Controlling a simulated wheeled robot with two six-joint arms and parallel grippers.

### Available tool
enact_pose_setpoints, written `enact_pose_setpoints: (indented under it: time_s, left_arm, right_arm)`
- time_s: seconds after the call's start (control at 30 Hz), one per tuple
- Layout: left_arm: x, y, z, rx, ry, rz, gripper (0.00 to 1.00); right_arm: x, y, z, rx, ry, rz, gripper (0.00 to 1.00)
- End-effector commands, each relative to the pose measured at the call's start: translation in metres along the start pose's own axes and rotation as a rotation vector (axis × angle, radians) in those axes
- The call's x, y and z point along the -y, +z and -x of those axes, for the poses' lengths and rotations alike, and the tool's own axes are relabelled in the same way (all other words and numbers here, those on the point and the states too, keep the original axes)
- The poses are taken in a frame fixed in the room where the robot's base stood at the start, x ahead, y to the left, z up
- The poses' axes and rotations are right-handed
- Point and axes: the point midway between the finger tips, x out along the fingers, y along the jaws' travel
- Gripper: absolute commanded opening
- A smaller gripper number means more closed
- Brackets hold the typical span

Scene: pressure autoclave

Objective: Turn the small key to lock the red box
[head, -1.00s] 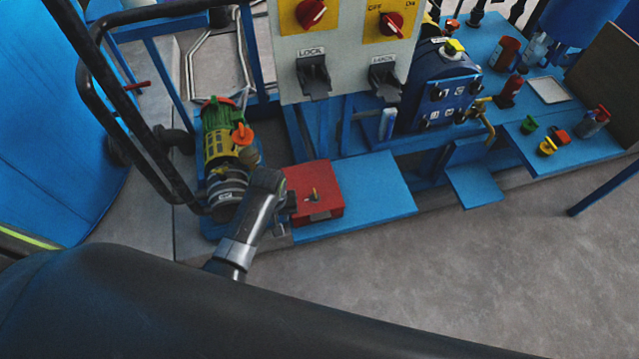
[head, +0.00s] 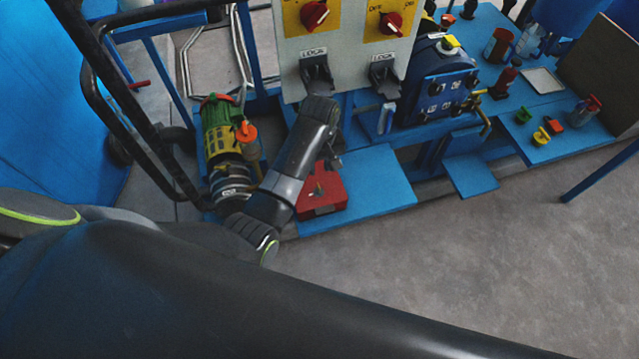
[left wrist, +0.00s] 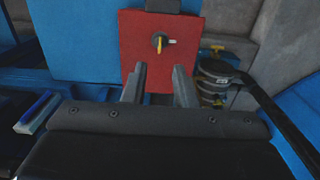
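The red box (head: 328,200) sits on a blue shelf in the head view, its top partly hidden by my left arm. In the left wrist view the red box (left wrist: 133,38) fills the upper middle. A small key (left wrist: 159,42) sits on a dark round lock on its face, with a pale tab pointing right and a yellowish part upright. My left gripper (left wrist: 161,88) is open and empty, its two fingers apart and pointing toward the box below the key. In the head view the left gripper (head: 332,157) is above the box. My right gripper is not in view.
A switch panel (head: 345,50) with red knobs and two black lock hasps stands just behind my gripper. A green and yellow pump (head: 222,135) is left of the box. The bare blue shelf (head: 375,185) lies to the right. A black pipe frame (head: 130,110) stands at left.

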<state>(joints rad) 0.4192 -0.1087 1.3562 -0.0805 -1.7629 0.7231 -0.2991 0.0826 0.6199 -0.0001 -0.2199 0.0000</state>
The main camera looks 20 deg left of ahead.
Motion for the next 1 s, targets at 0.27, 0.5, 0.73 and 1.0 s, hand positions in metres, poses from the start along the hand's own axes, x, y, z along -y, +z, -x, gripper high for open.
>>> enact_pose_setpoints:
  time_s: [0.27, 0.5, 0.73, 1.0]
  left_arm:
    - [0.001, 0.000, -0.056, 0.003, -0.003, 0.000, 0.25]
    - [0.001, 0.000, -0.089, 0.000, -0.002, 0.000, 0.25]
    - [0.001, 0.000, -0.101, -0.001, 0.000, 0.000, 0.25]
    - [0.001, 0.000, -0.102, -0.001, 0.000, 0.000, 0.25]
  right_arm:
    - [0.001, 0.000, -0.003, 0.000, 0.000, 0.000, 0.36]
    - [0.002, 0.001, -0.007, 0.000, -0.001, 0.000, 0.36]
    - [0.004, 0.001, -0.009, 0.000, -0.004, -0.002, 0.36]
    - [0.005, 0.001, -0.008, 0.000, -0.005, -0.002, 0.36]
